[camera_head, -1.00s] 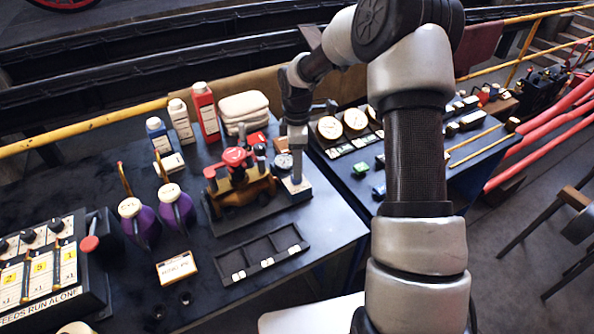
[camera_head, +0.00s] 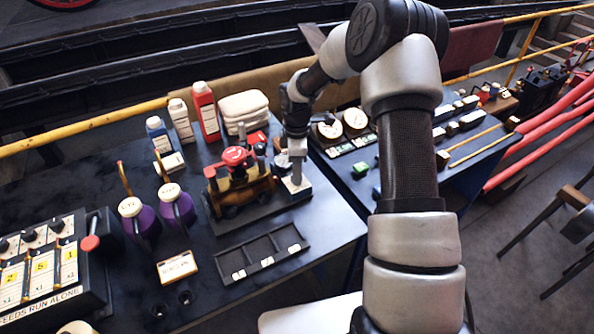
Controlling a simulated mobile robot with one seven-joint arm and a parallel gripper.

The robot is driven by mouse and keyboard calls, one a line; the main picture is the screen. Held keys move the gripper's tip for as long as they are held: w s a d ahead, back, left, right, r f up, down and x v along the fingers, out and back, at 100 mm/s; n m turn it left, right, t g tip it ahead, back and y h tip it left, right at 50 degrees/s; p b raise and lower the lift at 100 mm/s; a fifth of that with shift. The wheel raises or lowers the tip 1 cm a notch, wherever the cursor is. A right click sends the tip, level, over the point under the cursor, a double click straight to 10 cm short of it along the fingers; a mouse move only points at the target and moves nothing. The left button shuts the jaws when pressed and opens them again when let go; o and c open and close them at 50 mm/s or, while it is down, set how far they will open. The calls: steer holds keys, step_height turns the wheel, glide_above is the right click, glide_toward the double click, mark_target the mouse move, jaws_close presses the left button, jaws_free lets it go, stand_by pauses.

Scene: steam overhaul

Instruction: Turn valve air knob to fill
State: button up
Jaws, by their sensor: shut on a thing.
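My gripper (camera_head: 296,178) points straight down over this block. It is shut on a small part at the block's top, which looks like the valve air knob; the fingers hide it. The knob's setting and any fill marking are too small to read. A round gauge (camera_head: 283,161) stands just left of my gripper.
A black tray with compartments (camera_head: 228,262) lies in front of the engine. Purple oil cans (camera_head: 180,212), bottles (camera_head: 206,112) and folded cloths (camera_head: 243,106) stand to the left and behind. A second bench with dials (camera_head: 356,119) is to the right.

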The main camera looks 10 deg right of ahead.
steer(key=shift+m, duration=0.4)
steer(key=shift+f+m+b, duration=0.1)
steer(key=shift+m+b, duration=0.7)
steer(key=shift+m, duration=0.2)
steer(key=m+b, duration=0.1)
steer(key=m, duration=0.2)
steer(key=shift+m+b, duration=0.3)
steer(key=shift+b, duration=0.05)
steer(key=m+b, duration=0.1)
steer(key=m, duration=0.2)
steer(key=shift+m, duration=0.3)
steer(key=m+b, duration=0.1)
steer(key=m, duration=0.2)
steer(key=shift+a+m, duration=0.1)
steer(key=shift+m, duration=0.2)
steer(key=m+b, duration=0.1)
steer(key=m, duration=0.9)
steer(key=shift+m, duration=0.3)
